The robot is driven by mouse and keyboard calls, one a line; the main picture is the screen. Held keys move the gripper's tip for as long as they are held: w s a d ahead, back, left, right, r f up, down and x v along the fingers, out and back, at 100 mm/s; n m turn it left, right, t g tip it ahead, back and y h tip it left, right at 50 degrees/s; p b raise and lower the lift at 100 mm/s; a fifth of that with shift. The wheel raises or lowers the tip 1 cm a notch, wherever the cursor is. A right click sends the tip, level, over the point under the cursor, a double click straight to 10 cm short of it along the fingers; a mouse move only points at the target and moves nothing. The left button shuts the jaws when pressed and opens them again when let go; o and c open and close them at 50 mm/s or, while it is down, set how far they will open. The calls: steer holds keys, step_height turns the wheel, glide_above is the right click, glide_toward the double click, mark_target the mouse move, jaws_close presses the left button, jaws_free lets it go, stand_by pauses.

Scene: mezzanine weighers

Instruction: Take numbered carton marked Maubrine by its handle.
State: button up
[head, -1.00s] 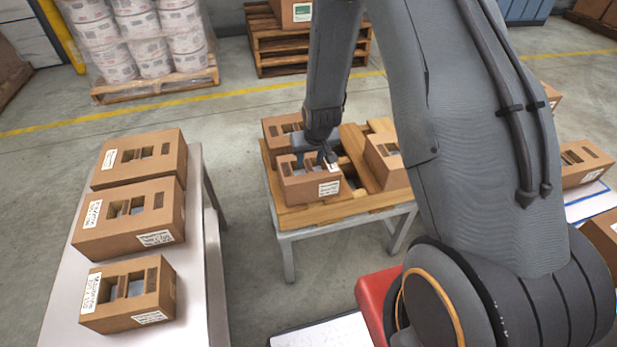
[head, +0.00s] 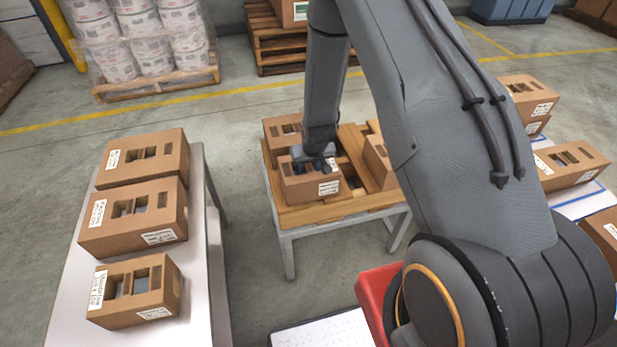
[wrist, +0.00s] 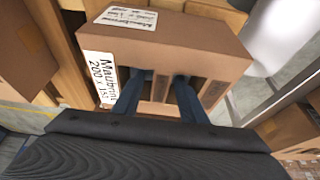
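A brown carton (head: 312,187) with a white label reading "Maubrin…" stands on a wood-topped stand (head: 290,216). In the wrist view the same carton (wrist: 185,45) fills the upper middle, its label at the left and its slotted top facing me. My gripper (wrist: 160,80) is at that top; it also shows over the carton in the head view (head: 318,166). Its two dark fingers are apart, with a strip of the carton between them, seemingly the handle bar. The fingertips reach into the slots; how deep, and whether they touch the bar, I cannot tell.
Another carton (head: 283,132) stands close behind, and one (head: 379,160) to the right on the same stand. A left table (head: 66,300) holds three cartons; the nearest (head: 140,290) has a similar label. More cartons (head: 570,165) stand at right. Floor between is clear.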

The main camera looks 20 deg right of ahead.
jaws_close()
stand_by(1.2)
